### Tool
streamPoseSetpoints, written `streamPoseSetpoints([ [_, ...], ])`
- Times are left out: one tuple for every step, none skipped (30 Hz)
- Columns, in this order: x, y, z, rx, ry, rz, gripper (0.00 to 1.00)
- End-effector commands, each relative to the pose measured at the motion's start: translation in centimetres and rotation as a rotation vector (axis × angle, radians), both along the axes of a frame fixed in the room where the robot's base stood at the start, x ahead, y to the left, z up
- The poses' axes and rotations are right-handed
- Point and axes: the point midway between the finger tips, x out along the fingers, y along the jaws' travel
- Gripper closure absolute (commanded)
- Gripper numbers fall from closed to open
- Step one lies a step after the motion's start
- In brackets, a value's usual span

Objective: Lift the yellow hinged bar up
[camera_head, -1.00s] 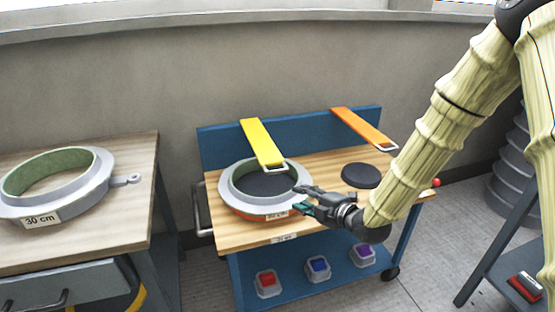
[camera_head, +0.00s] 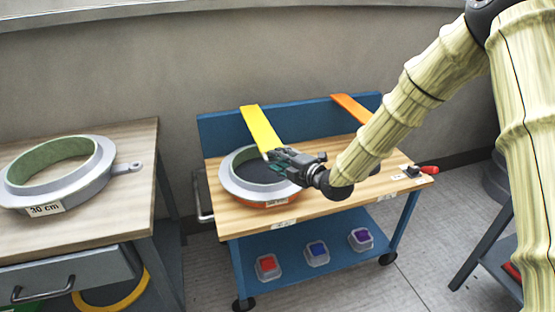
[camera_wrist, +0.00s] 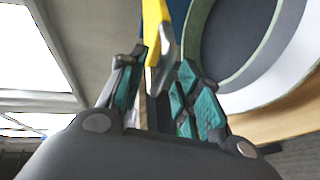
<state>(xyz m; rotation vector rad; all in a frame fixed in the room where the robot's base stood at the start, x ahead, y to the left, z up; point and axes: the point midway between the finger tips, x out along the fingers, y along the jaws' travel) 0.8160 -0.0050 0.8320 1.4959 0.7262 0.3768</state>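The yellow hinged bar (camera_head: 261,130) slopes from the cart's blue back panel to the near side, over the round grey mould (camera_head: 232,190). My gripper (camera_head: 270,158) is at the bar's near end and hides the bar's handle in the head view. In the wrist view, the yellow bar (camera_wrist: 177,14) comes down between the two teal-padded fingers of my gripper (camera_wrist: 163,68). The fingers are apart, with the bar's pale end handle (camera_wrist: 155,80) in the gap. I cannot tell whether either finger touches it.
An orange bar (camera_head: 352,108) stands to the right on the same blue panel (camera_head: 222,130). A red-handled tool (camera_head: 428,170) lies at the cart's right edge. Several small colored boxes sit on the lower shelf (camera_head: 290,250). Another mould (camera_head: 80,185) is on the left table.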

Motion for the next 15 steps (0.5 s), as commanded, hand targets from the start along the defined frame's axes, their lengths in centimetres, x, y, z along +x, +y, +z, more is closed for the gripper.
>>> streamPoseSetpoints([
  [0.25, 0.22, -0.12, -0.001, 0.001, 0.000, 0.66],
  [0.38, 0.32, -0.14, -0.001, 0.001, 0.000, 0.66],
  [0.51, 0.42, -0.17, -0.001, 0.001, 0.000, 0.66],
  [0.59, 0.48, -0.18, -0.001, 0.001, 0.000, 0.66],
  [0.65, 0.52, -0.18, -0.001, 0.001, 0.000, 0.66],
  [0.70, 0.55, -0.20, -0.001, 0.001, 0.000, 0.66],
  [0.71, 0.57, -0.20, -0.001, 0.001, -0.001, 0.66],
  [0.71, 0.58, -0.20, -0.001, 0.001, 0.000, 0.66],
  [0.72, 0.59, -0.20, -0.001, 0.001, 0.000, 0.66],
  [0.71, 0.58, -0.21, -0.001, 0.001, 0.000, 0.66],
  [0.71, 0.59, -0.20, -0.001, 0.001, 0.000, 0.66],
  [0.70, 0.58, -0.21, -0.001, 0.001, 0.000, 0.66],
  [0.70, 0.58, -0.21, -0.001, 0.001, 0.000, 0.66],
  [0.70, 0.58, -0.21, -0.001, 0.001, 0.000, 0.70],
  [0.70, 0.58, -0.21, -0.001, 0.001, 0.000, 0.77],
])
